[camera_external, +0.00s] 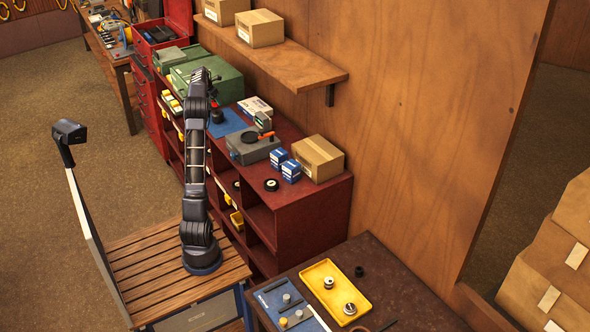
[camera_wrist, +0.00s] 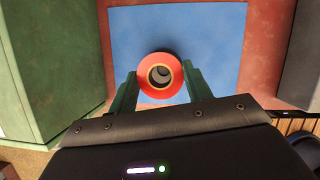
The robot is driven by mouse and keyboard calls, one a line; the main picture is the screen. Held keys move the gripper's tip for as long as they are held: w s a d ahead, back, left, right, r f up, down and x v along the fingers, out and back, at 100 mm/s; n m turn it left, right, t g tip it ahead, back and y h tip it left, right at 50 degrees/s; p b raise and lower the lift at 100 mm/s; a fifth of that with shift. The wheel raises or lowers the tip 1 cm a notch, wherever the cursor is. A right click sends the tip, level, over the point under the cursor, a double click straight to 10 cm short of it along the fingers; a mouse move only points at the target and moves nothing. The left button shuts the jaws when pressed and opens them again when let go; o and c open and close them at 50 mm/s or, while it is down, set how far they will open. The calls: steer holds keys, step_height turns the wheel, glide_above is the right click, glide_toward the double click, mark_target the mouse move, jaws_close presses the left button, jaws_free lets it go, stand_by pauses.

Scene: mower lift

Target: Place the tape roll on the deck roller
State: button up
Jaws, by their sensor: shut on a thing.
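In the wrist view the tape roll (camera_wrist: 144,77) is a red ring with an orange inner edge and a dark hole. It sits between the two green fingers of my gripper (camera_wrist: 160,82), which is shut on its sides. Below it lies a blue mat (camera_wrist: 205,38); the gap between roll and mat is hard to judge. In the external view my gripper (camera_external: 217,114) points down over the mat, and the roll is too dark and small to make out. A black wheel-like piece (camera_external: 271,184) with a pale centre lies on the red shelf top; I cannot tell whether it is the deck roller.
A green case (camera_external: 222,80) stands close beside my gripper. A wooden wall shelf (camera_external: 300,66) juts out above.

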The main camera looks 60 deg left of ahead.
mark_target(217, 113)
steer(key=shift+f, duration=2.45)
steer(key=shift+f, duration=0.1)
steer(key=o, duration=1)
steer(key=v, duration=1.2)
steer(key=shift+d, duration=0.1)
